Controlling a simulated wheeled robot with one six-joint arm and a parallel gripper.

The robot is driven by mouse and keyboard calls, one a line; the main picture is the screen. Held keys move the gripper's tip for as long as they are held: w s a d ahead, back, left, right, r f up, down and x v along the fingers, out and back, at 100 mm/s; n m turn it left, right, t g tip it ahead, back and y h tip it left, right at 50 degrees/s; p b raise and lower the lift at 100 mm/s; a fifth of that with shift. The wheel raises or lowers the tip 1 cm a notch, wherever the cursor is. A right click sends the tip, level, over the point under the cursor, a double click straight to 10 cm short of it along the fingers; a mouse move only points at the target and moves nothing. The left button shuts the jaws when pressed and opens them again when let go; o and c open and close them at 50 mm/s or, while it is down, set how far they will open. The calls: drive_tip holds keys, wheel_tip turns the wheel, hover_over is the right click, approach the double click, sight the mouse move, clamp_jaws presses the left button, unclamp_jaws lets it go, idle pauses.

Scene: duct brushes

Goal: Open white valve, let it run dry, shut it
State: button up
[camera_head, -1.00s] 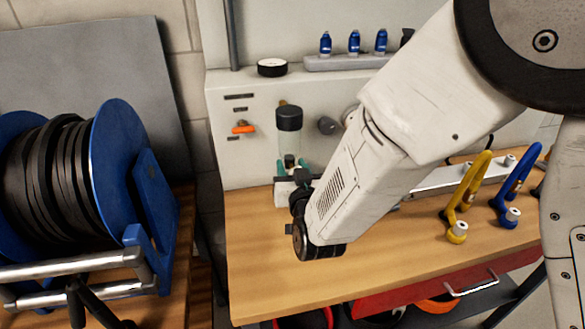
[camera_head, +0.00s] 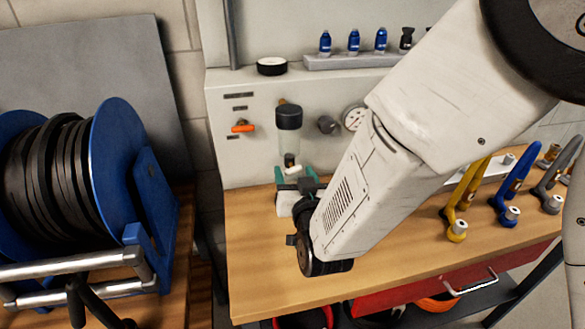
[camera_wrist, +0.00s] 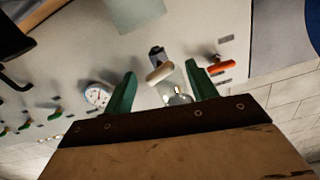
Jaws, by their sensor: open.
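The white valve lever (camera_head: 292,170) sits under a clear bowl with a black cap (camera_head: 289,118) on the pale panel. In the wrist view the white lever (camera_wrist: 160,73) lies slightly tilted, just beyond and between my green fingertips, apart from both. My gripper (camera_head: 297,175) is open and empty in front of the valve; its spread fingers also show in the wrist view (camera_wrist: 161,82). The liquid level in the bowl (camera_head: 289,145) is too unclear to tell. A shiny round thing (camera_wrist: 178,97) shows between the fingers, partly hidden by the gripper body.
An orange lever (camera_head: 243,127) is left of the bowl, and a gauge (camera_head: 354,118) is to its right. Yellow (camera_head: 459,203) and blue (camera_head: 515,190) handled tools stand on the bench's right. A blue hose reel (camera_head: 120,165) is at left. The front bench top (camera_head: 258,275) is clear.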

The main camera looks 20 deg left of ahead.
sight(293, 168)
drive_tip(key=v, duration=0.4)
drive_tip(key=shift+s+d, duration=0.1)
drive_tip(key=shift+s, duration=0.1)
drive_tip(key=shift+o, duration=0.3)
drive_tip(key=w+n, duration=0.1)
drive_tip(key=w+a+n, duration=0.1)
drive_tip(key=n, duration=0.1)
drive_tip(key=shift+w+a+n, duration=0.15)
drive_tip(key=shift+w+n, duration=0.1)
drive_tip(key=shift+n, duration=0.05)
drive_tip(key=x, duration=0.7)
drive_tip(key=shift+w+a, duration=0.15)
drive_tip(key=shift+w, duration=0.1)
drive_tip(key=c, duration=0.9)
